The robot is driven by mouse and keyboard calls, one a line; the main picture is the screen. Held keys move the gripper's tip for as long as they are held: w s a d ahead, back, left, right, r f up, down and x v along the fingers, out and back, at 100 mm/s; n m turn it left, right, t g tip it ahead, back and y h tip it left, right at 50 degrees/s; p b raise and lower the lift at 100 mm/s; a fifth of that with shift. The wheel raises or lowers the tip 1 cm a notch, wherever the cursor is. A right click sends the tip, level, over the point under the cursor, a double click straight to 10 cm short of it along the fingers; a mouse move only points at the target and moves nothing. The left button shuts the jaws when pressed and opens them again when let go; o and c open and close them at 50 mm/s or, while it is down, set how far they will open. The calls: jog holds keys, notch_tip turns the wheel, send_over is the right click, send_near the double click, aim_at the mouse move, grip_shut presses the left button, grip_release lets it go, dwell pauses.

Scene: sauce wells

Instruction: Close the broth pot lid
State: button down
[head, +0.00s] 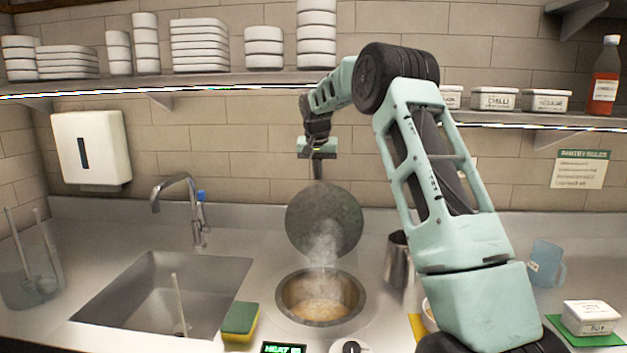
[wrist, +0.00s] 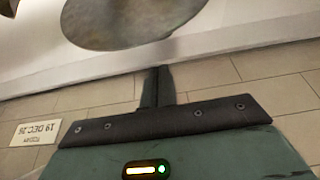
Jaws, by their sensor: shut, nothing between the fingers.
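The broth pot (head: 321,297) is sunk in the steel counter, with broth inside and steam rising. Its round dark lid (head: 324,219) stands open, tilted up behind the pot. The lid also shows at the top of the wrist view (wrist: 130,22). My gripper (head: 317,178) is above and behind the lid, near its upper edge, fingers pointing down. In the wrist view, the fingers (wrist: 157,84) are together with nothing between them, and their tips appear apart from the lid. Whether they touch the lid is unclear in the head view.
A sink (head: 165,290) with a faucet (head: 185,200) is at left. A sponge (head: 240,319) lies left of the pot. A metal canister (head: 398,260) stands right of the pot. A shelf (head: 220,82) with stacked dishes runs along the wall behind my arm.

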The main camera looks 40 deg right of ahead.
aim_at(318, 193)
jog(key=p+x, duration=0.1)
jog(key=x, duration=0.7)
jog(key=shift+f+p, duration=0.3)
jog(key=shift+f, duration=0.1)
jog(key=shift+a+b, duration=0.15)
jog(key=shift+b, duration=0.2)
